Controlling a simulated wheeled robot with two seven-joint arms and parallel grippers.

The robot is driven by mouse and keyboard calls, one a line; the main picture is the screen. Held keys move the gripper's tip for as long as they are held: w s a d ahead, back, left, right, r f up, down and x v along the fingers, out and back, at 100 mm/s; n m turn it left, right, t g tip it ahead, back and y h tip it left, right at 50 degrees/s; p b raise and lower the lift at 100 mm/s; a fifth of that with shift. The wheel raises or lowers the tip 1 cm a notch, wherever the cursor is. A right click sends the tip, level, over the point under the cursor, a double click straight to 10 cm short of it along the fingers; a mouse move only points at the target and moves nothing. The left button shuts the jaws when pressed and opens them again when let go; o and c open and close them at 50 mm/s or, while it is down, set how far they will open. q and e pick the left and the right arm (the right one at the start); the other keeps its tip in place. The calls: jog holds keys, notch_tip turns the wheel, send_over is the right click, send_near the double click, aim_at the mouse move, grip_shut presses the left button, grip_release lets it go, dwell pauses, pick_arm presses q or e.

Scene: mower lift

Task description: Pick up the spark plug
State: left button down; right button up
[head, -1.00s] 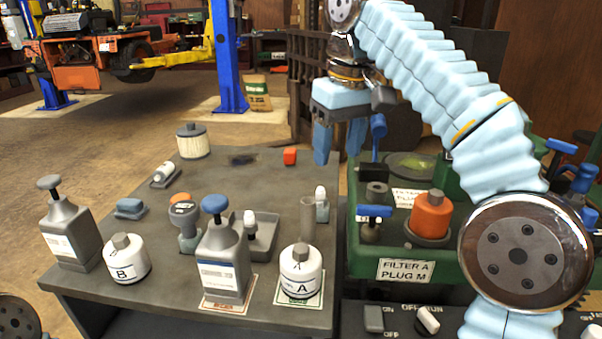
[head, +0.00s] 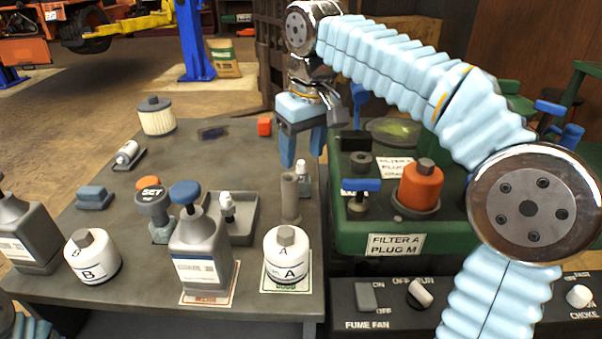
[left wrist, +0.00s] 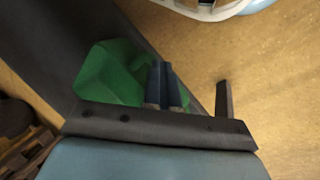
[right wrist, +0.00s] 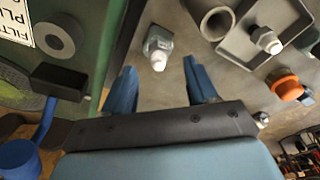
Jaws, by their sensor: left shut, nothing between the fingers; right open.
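A white-tipped spark plug (head: 302,180) stands in a small grey holder beside a grey tube; it also shows in the right wrist view (right wrist: 158,48). My right gripper (head: 303,157) is open and empty, pointing down just above and behind that plug; in the right wrist view the plug lies beyond the gap between the fingertips (right wrist: 158,76). A second plug (head: 227,206) stands in a grey tray, and a third (head: 127,153) lies on a small holder at the back left. My left gripper (left wrist: 163,84) is shut and empty, with a green surface beside it.
Bottles A (head: 286,258) and B (head: 92,258) and a blue-capped grey can (head: 199,250) stand in front. The green engine (head: 350,236) with an orange cap (head: 421,186) is right of the table. A pleated filter (head: 157,118) stands at the back.

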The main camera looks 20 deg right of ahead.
aim_at(301, 161)
jog(key=f, duration=0.3)
jog(key=shift+w+f, duration=0.3)
jog(key=shift+f, duration=0.05)
jog(key=shift+c, duration=0.3)
grip_shut()
jog(key=shift+r, duration=0.15)
